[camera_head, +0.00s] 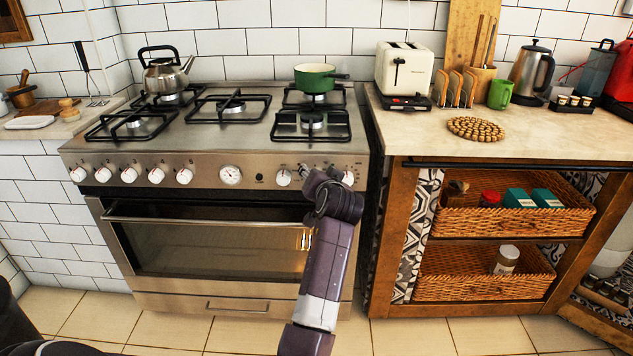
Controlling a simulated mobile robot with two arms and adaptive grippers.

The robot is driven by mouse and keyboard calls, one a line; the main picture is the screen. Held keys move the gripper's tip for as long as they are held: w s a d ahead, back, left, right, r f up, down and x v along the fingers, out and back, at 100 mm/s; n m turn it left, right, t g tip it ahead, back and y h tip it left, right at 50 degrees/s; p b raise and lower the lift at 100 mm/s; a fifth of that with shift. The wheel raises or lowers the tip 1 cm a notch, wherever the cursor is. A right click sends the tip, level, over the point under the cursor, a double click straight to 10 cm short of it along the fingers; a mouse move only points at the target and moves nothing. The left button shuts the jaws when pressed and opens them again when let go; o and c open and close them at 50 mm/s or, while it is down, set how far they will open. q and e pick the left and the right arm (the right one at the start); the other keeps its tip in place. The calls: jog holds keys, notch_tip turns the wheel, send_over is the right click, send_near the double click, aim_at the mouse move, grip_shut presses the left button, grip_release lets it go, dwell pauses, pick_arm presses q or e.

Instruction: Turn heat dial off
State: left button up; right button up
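A steel stove has a row of white dials along its front panel (207,168). Several dials sit at the left, the outermost (77,174) at the left end. A round gauge (231,175) is near the middle. On the right are a dial (283,178) and another dial (348,178) at the right end. My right arm rises from the bottom, and its gripper (322,178) is at the panel between these two dials, close to the right-end one. It hides part of the panel; contact and finger opening cannot be made out. My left gripper is out of view.
The oven door handle (205,220) runs below the dials. A kettle (166,75) and a green pan (315,77) stand on the burners. A wooden counter unit (385,245) with wicker baskets is right of the stove. The floor in front looks clear.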

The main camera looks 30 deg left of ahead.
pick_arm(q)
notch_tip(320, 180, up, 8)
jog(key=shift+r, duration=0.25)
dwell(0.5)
